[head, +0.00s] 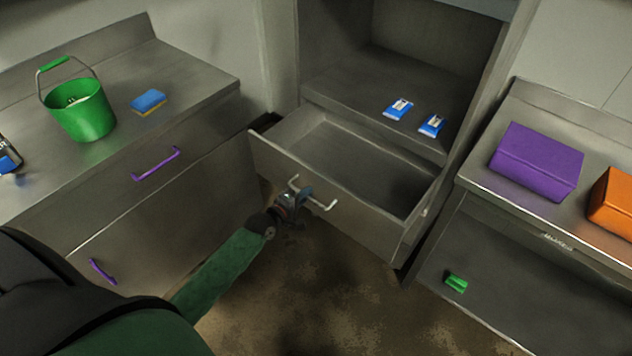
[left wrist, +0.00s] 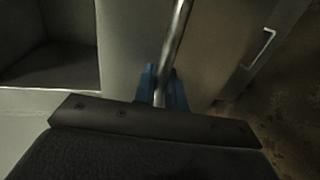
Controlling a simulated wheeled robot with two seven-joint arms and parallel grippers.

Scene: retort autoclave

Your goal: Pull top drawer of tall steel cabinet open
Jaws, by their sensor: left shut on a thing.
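The tall steel cabinet (head: 520,40) stands at the centre back with an open shelf space. Its top drawer (head: 335,205) is pulled out below that space, and its inside looks empty. The drawer has a light metal bar handle (head: 325,205) on its front. My left gripper (head: 301,196) is at the left part of this handle. In the left wrist view, the blue fingers (left wrist: 161,88) are shut around the handle bar (left wrist: 178,40). My right gripper is not in view.
Two blue-and-white packets (head: 398,108) lie on the cabinet shelf. A left counter holds a green bucket (head: 82,112) and a sponge (head: 148,101); its drawer has a purple handle (head: 156,164). A right counter holds purple (head: 537,160) and orange (head: 612,203) boxes. Floor before the drawer is clear.

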